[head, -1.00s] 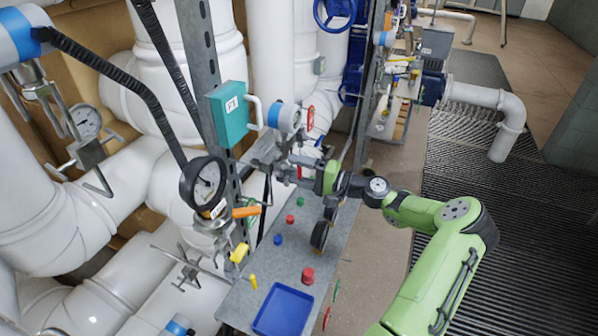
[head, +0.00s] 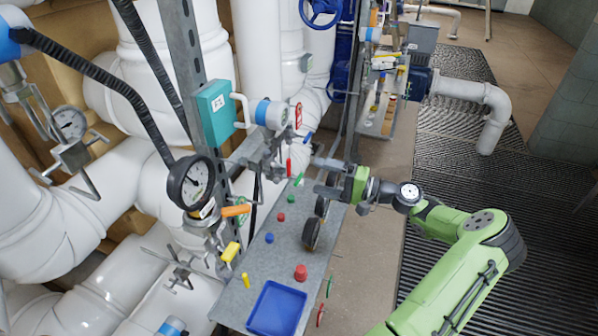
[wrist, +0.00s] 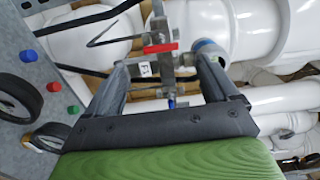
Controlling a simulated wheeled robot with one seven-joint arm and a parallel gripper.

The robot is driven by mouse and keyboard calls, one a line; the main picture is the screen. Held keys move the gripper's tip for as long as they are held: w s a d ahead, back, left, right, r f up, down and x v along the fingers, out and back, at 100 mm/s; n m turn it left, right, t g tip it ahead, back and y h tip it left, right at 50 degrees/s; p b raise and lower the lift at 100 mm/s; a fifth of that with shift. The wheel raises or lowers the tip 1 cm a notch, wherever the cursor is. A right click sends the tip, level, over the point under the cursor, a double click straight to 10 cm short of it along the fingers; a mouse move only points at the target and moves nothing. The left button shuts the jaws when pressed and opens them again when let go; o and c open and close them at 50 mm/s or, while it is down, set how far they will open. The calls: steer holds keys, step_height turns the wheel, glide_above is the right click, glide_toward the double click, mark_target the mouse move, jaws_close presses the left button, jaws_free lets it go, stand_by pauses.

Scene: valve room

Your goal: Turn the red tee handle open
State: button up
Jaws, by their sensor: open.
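The red tee handle (head: 289,165) is on the small valve fittings beside the steel post, and stands roughly upright in the head view. In the wrist view the red handle (wrist: 161,48) lies crosswise, just beyond and between the fingertips. My gripper (head: 317,176) is open and empty, to the right of the handle with its fingers pointing at the fittings. The wrist view shows both fingers (wrist: 165,75) spread, with a small white tag (wrist: 145,69) and metal fittings visible between them. I see no contact with the handle.
A blue handle (head: 308,136) and a green handle (head: 298,180) sit close by. A teal box (head: 217,112) and gauge (head: 191,182) are to the left. Below is a grey bench with buttons, a dark wheel (head: 312,234) and a blue tray (head: 277,308). The floor to the right is open.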

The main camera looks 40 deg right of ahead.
steer(key=v, duration=0.5)
steer(key=shift+s+d, duration=0.15)
steer(key=shift+s, duration=0.15)
